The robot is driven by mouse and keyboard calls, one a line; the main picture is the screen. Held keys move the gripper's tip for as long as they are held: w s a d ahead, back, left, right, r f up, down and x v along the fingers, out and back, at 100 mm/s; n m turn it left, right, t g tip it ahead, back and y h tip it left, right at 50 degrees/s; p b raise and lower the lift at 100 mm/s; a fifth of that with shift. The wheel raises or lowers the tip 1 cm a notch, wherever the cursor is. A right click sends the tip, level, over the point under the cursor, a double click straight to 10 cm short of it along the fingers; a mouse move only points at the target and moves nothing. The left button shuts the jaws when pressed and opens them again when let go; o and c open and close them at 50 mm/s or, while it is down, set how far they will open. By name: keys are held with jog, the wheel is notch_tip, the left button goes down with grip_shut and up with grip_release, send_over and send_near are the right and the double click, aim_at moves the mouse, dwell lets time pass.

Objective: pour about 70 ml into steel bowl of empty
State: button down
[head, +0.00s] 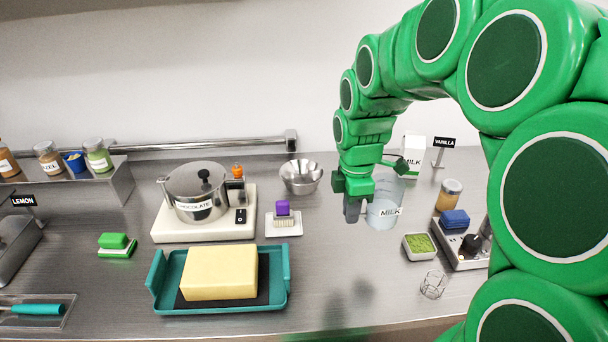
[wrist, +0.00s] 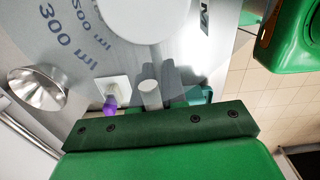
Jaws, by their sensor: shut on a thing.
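A clear measuring jug (head: 383,213) with a MILK label stands upright at the right of the counter. My gripper (head: 353,208) is at its left side, shut on it. The steel bowl (head: 301,178) is to the left and farther back, apart from the jug. It also shows in the wrist view (wrist: 37,90); no contents are visible.
A chocolate pot (head: 196,192) on a pale base and a purple brush (head: 283,219) are left of the jug. A teal tray (head: 270,298) holds a yellow block. A milk carton (head: 414,150) is behind; a green-filled dish (head: 419,247) is at right. Counter between bowl and jug is clear.

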jog(key=w+a+m, duration=0.1)
jog(key=w+a, duration=0.3)
jog(key=w, duration=0.7)
jog(key=w+a, duration=0.4)
jog(key=w, duration=0.7)
jog(key=shift+n, duration=0.9)
jog(key=w+a+f, duration=0.2)
jog(key=a, duration=0.5)
jog(key=w+a+f, duration=0.2)
jog(key=a, duration=0.5)
jog(key=w+a+f, duration=0.2)
jog(key=w+a, duration=0.1)
jog(key=a, duration=0.4)
jog(key=shift+f, duration=0.25)
jog(key=shift+s+a+f, duration=0.1)
jog(key=shift+a+f, duration=0.15)
jog(key=shift+a, duration=0.25)
jog(key=shift+d+r+y, duration=0.15)
jog(key=shift+d+y, duration=0.05)
jog(key=shift+y, duration=0.1)
